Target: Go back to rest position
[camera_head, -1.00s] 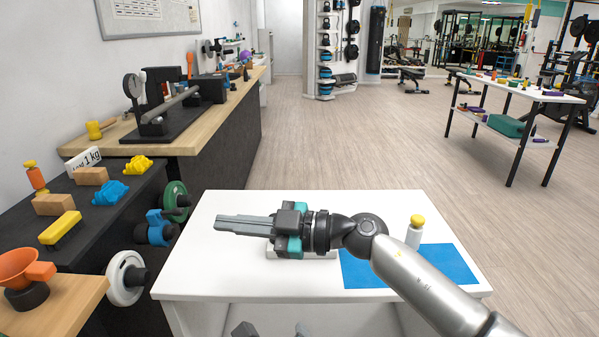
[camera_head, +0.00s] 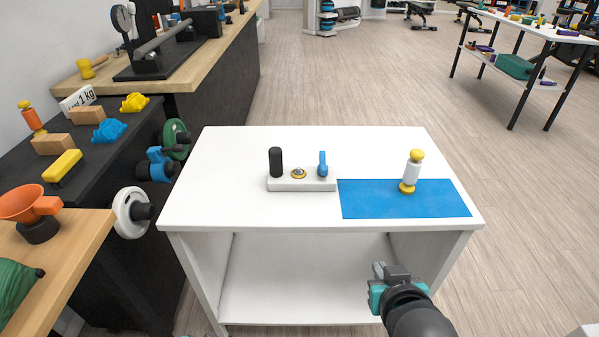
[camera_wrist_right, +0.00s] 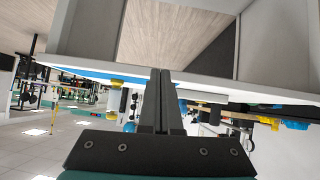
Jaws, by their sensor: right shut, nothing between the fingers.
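My right gripper (camera_head: 391,272) is in front of the white table (camera_head: 240,205), low, by its front right side. In the right wrist view its two fingers (camera_wrist_right: 160,90) are together with nothing between them. That view appears rotated, with the table's underside close by. On the table, a white base (camera_head: 302,184) carries a black cylinder, a gold ring piece and a blue-handled piece. A white bottle with yellow ends (camera_head: 412,171) stands upright on the blue mat (camera_head: 370,203).
A second white table (camera_head: 540,30) stands at the back right. Open floor lies between.

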